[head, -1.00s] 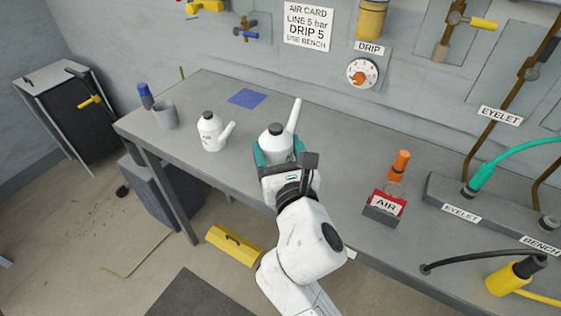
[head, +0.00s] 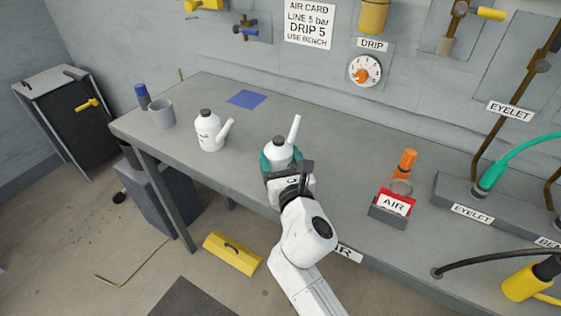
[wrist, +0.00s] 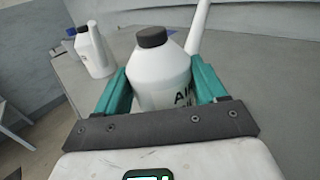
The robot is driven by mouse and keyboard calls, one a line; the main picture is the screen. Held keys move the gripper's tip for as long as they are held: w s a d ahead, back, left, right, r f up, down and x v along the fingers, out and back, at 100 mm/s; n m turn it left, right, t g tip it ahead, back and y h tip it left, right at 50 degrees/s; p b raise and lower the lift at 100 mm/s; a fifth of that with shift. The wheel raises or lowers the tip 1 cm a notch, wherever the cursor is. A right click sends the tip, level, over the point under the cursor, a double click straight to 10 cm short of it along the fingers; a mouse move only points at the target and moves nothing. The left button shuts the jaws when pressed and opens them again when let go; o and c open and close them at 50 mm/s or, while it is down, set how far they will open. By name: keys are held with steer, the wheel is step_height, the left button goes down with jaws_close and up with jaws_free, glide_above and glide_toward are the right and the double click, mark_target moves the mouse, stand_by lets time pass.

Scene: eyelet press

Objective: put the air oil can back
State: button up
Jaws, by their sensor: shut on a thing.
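My gripper (head: 281,163) is shut on a white oil can (head: 282,150) with a dark cap and a long white spout. In the wrist view the can (wrist: 160,75) stands upright between the teal fingers, and its label begins "AI", the rest hidden by a finger. I cannot tell whether its base touches the bench. A second white can (head: 209,132) with a spout stands on the bench to the left; its label is too small to read. It also shows in the wrist view (wrist: 93,52).
The grey bench (head: 330,190) has clear room right of the held can. A label ending "IR" (head: 347,252) is on the bench's front edge.

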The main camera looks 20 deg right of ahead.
steer(key=shift+f, duration=0.1)
steer(key=o, duration=1.1)
steer(key=shift+r, duration=0.3)
steer(key=s+a, duration=0.2)
steer(key=s, duration=1)
steer(key=shift+f, duration=0.15)
